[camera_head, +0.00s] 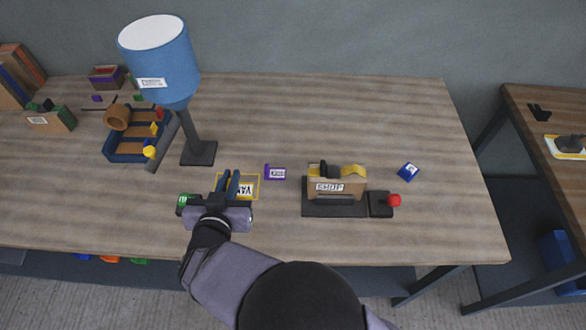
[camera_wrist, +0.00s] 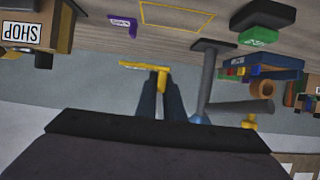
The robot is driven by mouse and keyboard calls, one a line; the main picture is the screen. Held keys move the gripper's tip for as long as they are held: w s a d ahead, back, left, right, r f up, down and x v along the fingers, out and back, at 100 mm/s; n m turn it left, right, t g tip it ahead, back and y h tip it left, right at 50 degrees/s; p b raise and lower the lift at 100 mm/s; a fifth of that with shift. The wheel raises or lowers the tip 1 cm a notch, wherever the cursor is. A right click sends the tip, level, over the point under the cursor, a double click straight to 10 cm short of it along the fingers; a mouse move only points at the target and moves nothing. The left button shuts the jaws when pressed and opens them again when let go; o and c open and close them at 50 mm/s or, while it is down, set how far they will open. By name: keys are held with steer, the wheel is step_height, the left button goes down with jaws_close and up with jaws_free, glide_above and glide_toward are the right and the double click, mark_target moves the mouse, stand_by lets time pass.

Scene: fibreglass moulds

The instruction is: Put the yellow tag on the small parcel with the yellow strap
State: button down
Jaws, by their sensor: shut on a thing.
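My gripper (camera_head: 231,184) is above the table, left of centre, over a yellow-outlined rectangle (camera_head: 257,188) marked with letters. In the wrist view my gripper (camera_wrist: 160,84) is shut on a yellow tag (camera_wrist: 133,66), a thin bar at the fingertips. The tag cannot be made out in the head view. A small tan parcel (camera_head: 346,188) labelled SHOP sits on a dark stand, to the right of my gripper and apart from it. A yellow strap (camera_head: 353,171) and a black piece show on its top. The parcel is partly visible in the wrist view (camera_wrist: 42,25).
A blue lamp (camera_head: 158,60) stands behind my gripper. A purple tag (camera_head: 276,173) lies between gripper and parcel. A blue tray (camera_head: 125,156) is at left. The table's right end is clear.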

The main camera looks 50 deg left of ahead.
steer(key=w+d+r+m+t+h, duration=0.15)
steer(key=w+r, duration=0.25)
steer(key=w, duration=0.5)
steer(key=w+d+r+m+t+h, duration=0.1)
steer(key=w+d+r+m+h, duration=0.15)
steer(key=w, duration=0.65)
steer(key=w+d+r+m+h, duration=0.1)
steer(key=w+d+r, duration=0.9)
steer(key=w+d, duration=0.35)
steer(key=n+g+y, duration=0.3)
steer(key=n+y, duration=0.2)
glide_above(344, 169)
step_height(344, 169, down, 7)
steer(key=shift+t, duration=0.25)
steer(key=shift+a+f, duration=0.1)
steer(key=shift+f, duration=2.9)
steer(key=shift+f, duration=2.05)
steer(key=shift+f, duration=0.1)
